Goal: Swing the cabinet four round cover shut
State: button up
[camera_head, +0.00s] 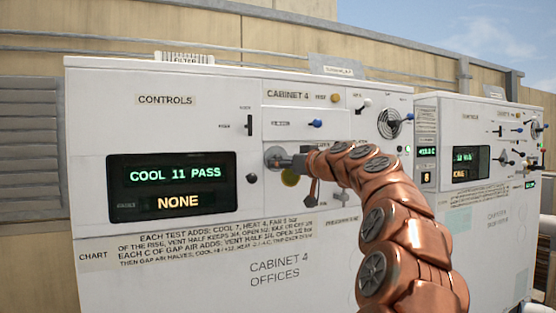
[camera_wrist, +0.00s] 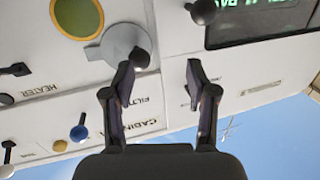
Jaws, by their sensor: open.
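Cabinet 4 (camera_head: 185,115) is a white box with its front facing me. Its grey round cover (camera_wrist: 113,40) has a dark knob (camera_wrist: 140,58) near its edge. In the head view the cover (camera_head: 274,155) is partly behind my gripper (camera_head: 284,163), and the yellow spot (camera_head: 290,178) shows just below. In the wrist view my gripper (camera_wrist: 159,75) is open, with the knob just beyond its fingertips, nearer the left finger. I cannot tell whether they touch.
A lit display (camera_head: 172,187) is at left. A second white cabinet (camera_head: 480,190) stands at right.

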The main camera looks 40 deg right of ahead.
aim_at(277, 157)
jog(key=shift+s+d+r+h, duration=0.25)
jog(key=shift+d+r, duration=0.05)
jog(key=shift+d, duration=0.35)
jog(key=shift+s+d+r+h, duration=0.2)
jog(key=shift+d+r+h, duration=0.1)
jog(key=shift+d, duration=0.3)
jog(key=shift+w+d+p, duration=0.2)
jog(key=shift+w+p, duration=0.25)
jog(key=shift+w, duration=0.8)
jog(key=shift+w+d+p, duration=0.15)
jog(key=shift+w+p, duration=0.25)
jog(key=shift+w, duration=0.85)
jog(key=shift+w+d+p, duration=0.2)
jog(key=shift+w+p, duration=0.25)
jog(key=shift+w, duration=0.8)
grip_shut()
